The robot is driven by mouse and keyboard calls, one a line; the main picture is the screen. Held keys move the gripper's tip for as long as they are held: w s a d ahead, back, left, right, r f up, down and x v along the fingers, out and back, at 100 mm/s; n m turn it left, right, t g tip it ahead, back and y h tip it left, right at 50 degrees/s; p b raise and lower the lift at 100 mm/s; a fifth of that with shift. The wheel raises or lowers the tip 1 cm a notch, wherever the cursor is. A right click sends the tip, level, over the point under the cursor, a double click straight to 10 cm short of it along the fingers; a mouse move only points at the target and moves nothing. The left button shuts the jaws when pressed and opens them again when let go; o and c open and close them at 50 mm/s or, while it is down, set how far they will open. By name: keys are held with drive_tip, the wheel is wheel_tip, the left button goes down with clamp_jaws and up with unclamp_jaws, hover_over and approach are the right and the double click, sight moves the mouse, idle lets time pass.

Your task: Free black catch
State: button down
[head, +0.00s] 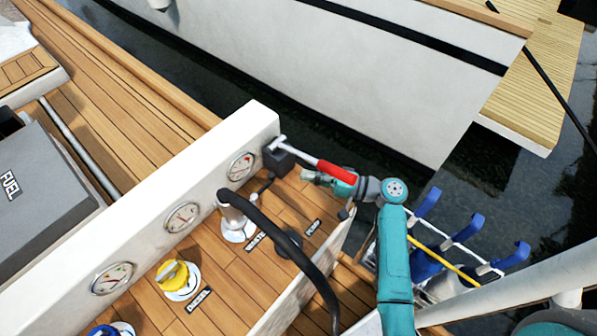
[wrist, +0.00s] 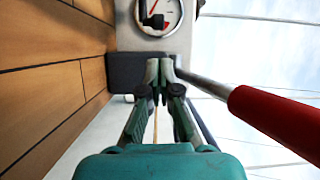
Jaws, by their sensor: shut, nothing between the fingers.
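A black block (head: 279,161), which looks like the catch, is fixed to the right end of the white coaming, beside a gauge. A metal lever with a red grip (head: 335,171) extends from it to the right. In the wrist view the black block (wrist: 124,72) is behind and left of my fingertips, and the red grip (wrist: 278,122) is at the right. My gripper (head: 310,176) is shut and empty, just right of the block and close to the lever. It also shows in the wrist view (wrist: 160,70). I cannot tell whether the fingertips touch the block.
A thick black hose (head: 290,245) runs from the waste fitting (head: 236,225) across the deck. A yellow diesel cap (head: 175,275) is nearer. Gauges (head: 182,217) line the white panel. Water lies beyond.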

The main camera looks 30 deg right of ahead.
drive_tip(key=x, duration=0.8)
drive_tip(key=shift+w+a, duration=0.2)
drive_tip(key=shift+w, duration=0.1)
drive_tip(key=shift+s+t, duration=0.1)
drive_tip(key=shift+t, duration=0.2)
drive_tip(key=shift+s+m+h, duration=0.2)
drive_tip(key=shift+m+h, duration=0.1)
drive_tip(key=shift+h, duration=0.2)
